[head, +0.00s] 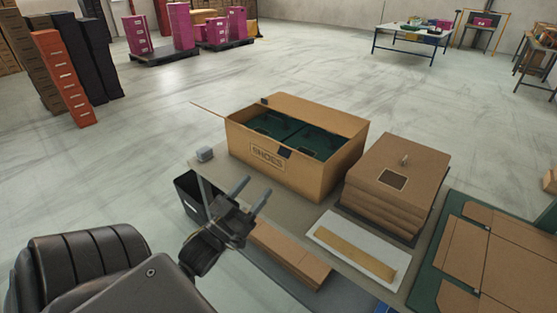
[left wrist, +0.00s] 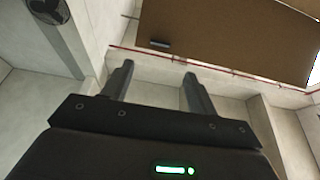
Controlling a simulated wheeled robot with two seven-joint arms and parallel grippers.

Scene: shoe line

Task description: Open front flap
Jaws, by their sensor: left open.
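The cardboard shoe carton (head: 280,172), marked SHOES on its front wall, stands on the table with its top open. Dark green boxes (head: 315,143) lie inside. A back flap (head: 318,110) stands along the far edge, and a thin flap (head: 209,108) sticks out at the left. A dark tab (head: 284,152) sits at the front rim; I cannot tell how the front flap lies. My left gripper (head: 250,194) is open and empty, in front of the carton's left part. In the left wrist view, a brown cardboard panel (left wrist: 235,35) lies beyond the open fingers (left wrist: 158,88), apart from them.
A stack of brown cardboard (head: 400,175) stands right of the carton. A white tray with a tan strip (head: 350,250) lies in front of it. A black bin (head: 190,198) and a small grey block (head: 205,154) are at the left. A green mat (head: 428,285) holds flat cardboard at right.

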